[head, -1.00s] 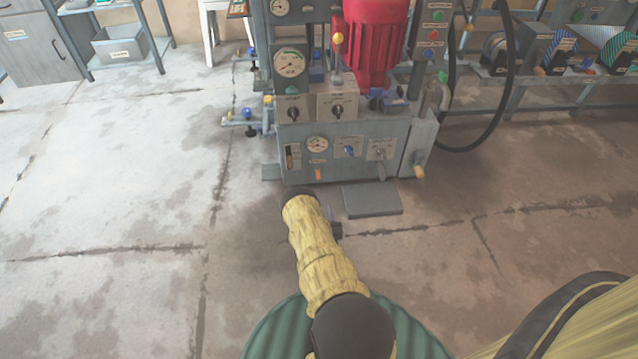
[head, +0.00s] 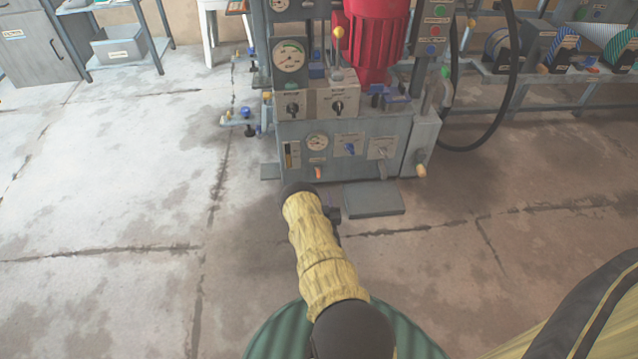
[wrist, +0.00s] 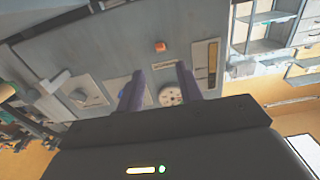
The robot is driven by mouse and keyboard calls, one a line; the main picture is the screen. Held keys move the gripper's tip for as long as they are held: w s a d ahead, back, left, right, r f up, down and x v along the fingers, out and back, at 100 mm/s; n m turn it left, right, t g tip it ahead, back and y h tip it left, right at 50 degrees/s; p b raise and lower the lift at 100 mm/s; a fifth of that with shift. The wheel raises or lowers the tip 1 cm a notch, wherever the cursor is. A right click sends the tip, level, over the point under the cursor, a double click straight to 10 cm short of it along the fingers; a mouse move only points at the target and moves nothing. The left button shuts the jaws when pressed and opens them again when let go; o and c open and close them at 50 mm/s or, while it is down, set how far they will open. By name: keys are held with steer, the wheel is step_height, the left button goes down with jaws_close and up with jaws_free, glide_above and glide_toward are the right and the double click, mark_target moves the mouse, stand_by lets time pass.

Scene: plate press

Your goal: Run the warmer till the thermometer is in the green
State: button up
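The grey press unit's lower front panel (head: 335,160) carries a small dial gauge (head: 317,142), with an orange switch (head: 317,172) below it and a narrow level gauge (head: 291,155) to the left. The wrist view shows the panel upside down, with the orange switch (wrist: 160,46), the dial (wrist: 170,96) and the level gauge (wrist: 206,65). My gripper (wrist: 160,70) is open and empty, with the switch showing beyond the gap between its fingers. It appears apart from the panel. The dial's needle and any green band are too small to read.
A larger dial with a green arc (head: 290,57) sits above two black knobs. A blue knob (head: 350,148) and a lever (head: 382,165) are on the lower panel. A grey floor plate (head: 374,199) lies in front. Open floor is at the left.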

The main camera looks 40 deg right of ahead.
mark_target(319, 177)
steer(key=b+x, duration=0.5)
steer(key=x, duration=0.5)
steer(key=shift+d, duration=0.1)
jaws_close()
